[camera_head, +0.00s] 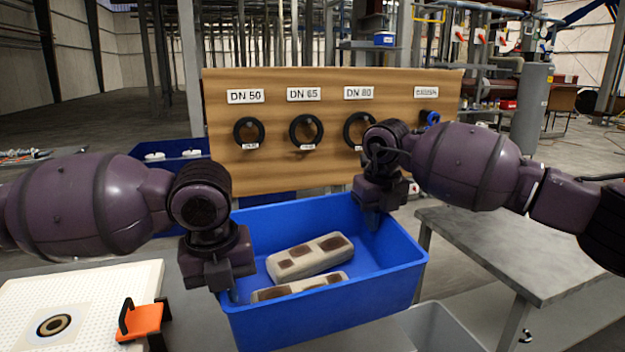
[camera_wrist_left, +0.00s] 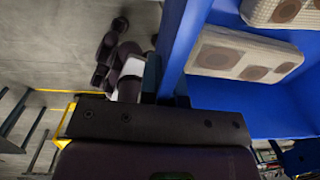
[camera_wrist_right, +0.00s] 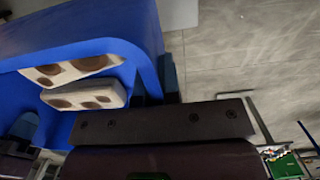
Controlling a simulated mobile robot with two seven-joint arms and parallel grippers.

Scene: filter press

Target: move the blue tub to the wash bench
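The blue tub (camera_head: 400,272) is in front of me in the head view, with two pale blocks with brown patches (camera_head: 310,257) lying in it. My left gripper (camera_head: 232,290) is on the tub's left wall; the left wrist view shows the wall (camera_wrist_left: 182,35) running between its fingers. My right gripper (camera_head: 373,218) is on the far right part of the rim, and the wall (camera_wrist_right: 148,55) sits between its fingers in the right wrist view. Both look shut on the tub. What is under the tub is mostly hidden. A grey metal-topped bench (camera_head: 530,250), possibly the wash bench, stands right of the tub.
A wooden board (camera_head: 330,170) with several black rings and DN labels stands behind the tub. A white perforated table (camera_head: 60,290) with an orange holder (camera_head: 142,320) is at the lower left. A grey bin (camera_head: 440,330) sits low at the front right. The bench top looks clear.

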